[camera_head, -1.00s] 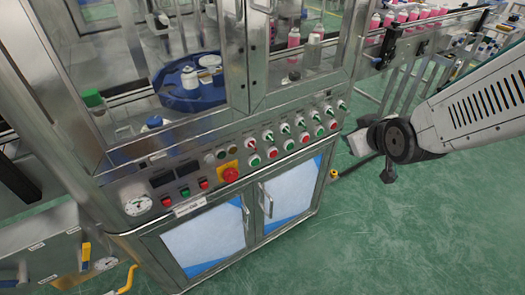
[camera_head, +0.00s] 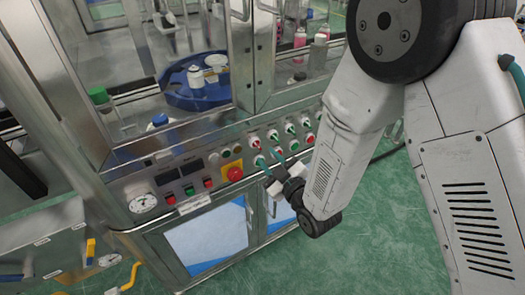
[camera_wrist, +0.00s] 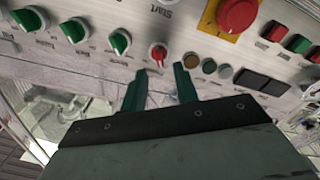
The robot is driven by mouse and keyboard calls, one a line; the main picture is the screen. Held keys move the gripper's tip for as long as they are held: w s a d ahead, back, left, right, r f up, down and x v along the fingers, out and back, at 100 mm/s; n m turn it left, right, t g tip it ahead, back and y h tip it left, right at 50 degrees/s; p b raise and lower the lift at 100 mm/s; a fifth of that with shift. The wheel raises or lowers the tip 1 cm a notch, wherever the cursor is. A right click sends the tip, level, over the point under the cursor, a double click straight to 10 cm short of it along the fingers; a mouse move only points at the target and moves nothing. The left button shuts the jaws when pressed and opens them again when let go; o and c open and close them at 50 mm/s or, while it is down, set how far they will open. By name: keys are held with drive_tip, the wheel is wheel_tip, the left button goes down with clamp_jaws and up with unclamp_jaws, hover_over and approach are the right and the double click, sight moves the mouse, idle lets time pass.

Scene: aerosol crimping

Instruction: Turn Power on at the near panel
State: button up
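The near panel (camera_head: 205,172) is a sloped metal strip of controls below the glass cabinet. A small red selector knob (camera_wrist: 158,54) on it is at the upper middle of the wrist view, just beyond my fingertips; its label is not readable, so I cannot tell whether it is Power. My gripper (camera_wrist: 163,74) has two teal fingers apart with nothing between them. In the head view my gripper (camera_head: 269,156) is in front of the panel, right of the red emergency button (camera_head: 233,173). Whether the fingertips touch the panel is unclear.
Several green selector knobs (camera_wrist: 74,30) are left of the red knob in the wrist view. Small round lamps (camera_wrist: 192,58) and dark displays (camera_wrist: 250,79) are to its right. Below the panel are cabinet doors (camera_head: 205,240). Green floor is clear in front.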

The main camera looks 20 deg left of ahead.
sight(260, 148)
drive_tip(key=shift+x, duration=2.1)
clamp_jaws()
drive_tip(key=shift+d+m, duration=0.1)
drive_tip(key=shift+m, duration=0.2)
drive_tip(key=m, duration=0.5)
drive_tip(key=shift+w, duration=0.1)
drive_tip(key=m, duration=0.6)
drive_tip(key=shift+m, duration=0.3)
